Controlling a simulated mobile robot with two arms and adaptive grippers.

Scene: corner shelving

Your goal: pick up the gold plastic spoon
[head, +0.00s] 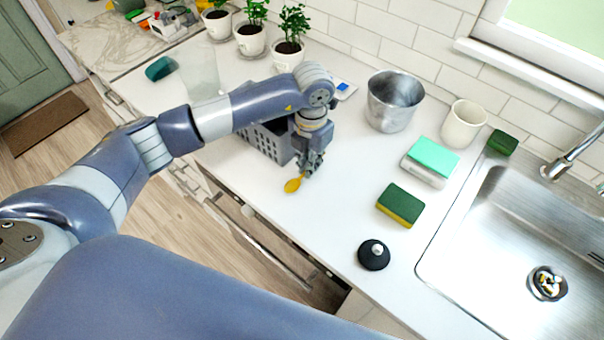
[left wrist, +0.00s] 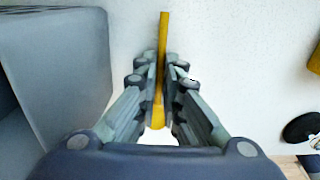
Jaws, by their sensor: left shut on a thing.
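The gold plastic spoon (head: 293,185) shows at my left gripper (head: 311,166) in the head view, its bowl near the counter's front edge. In the left wrist view the spoon's yellow handle (left wrist: 163,45) runs up between the two fingers of my left gripper (left wrist: 160,85). The fingers are shut on it. The part of the spoon behind the fingers is hidden in the head view. I cannot tell whether the spoon still touches the counter. My right gripper is not in view.
A grey basket (head: 266,143) stands close beside my left gripper. To the right are a metal pot (head: 394,100), a green-yellow sponge (head: 400,205), a black round lid-like object (head: 374,255) and the sink (head: 480,235). Potted plants (head: 250,40) stand at the back. Counter between gripper and sponge is clear.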

